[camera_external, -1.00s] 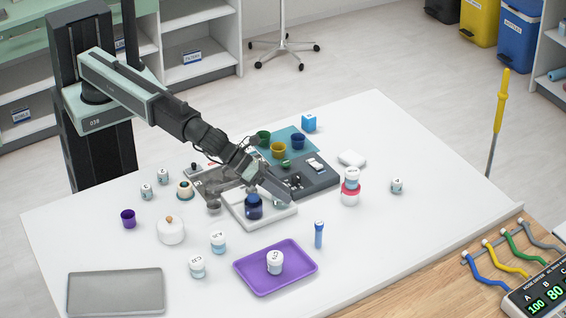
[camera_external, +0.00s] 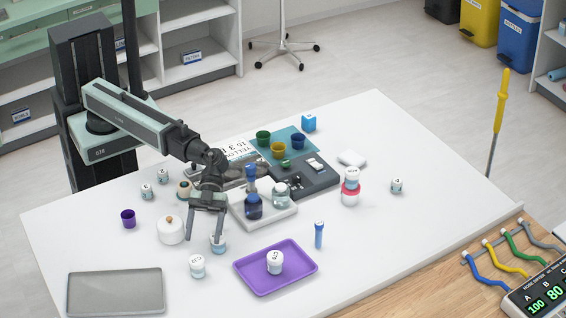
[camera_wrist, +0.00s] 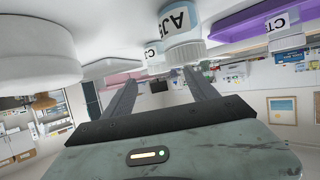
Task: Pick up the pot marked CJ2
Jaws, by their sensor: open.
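Two pots have labels that start with C, but I cannot read either label fully. One pot (camera_external: 197,267) stands on the table in front of my gripper (camera_external: 204,238); a pot (camera_wrist: 153,54) that seems to be the same shows beyond the fingers in the wrist view. The other pot (camera_external: 275,263) stands on the purple tray (camera_external: 299,276). A nearer pot (camera_external: 217,247), partly hidden by a finger, shows in the wrist view as the large one (camera_wrist: 182,48), its label starting AJ. My gripper is open and empty, fingers pointing down.
A white lidded jar (camera_external: 170,232) is close left of my gripper. A grey tray (camera_external: 115,290) lies at front left. The table between the two trays is mostly clear.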

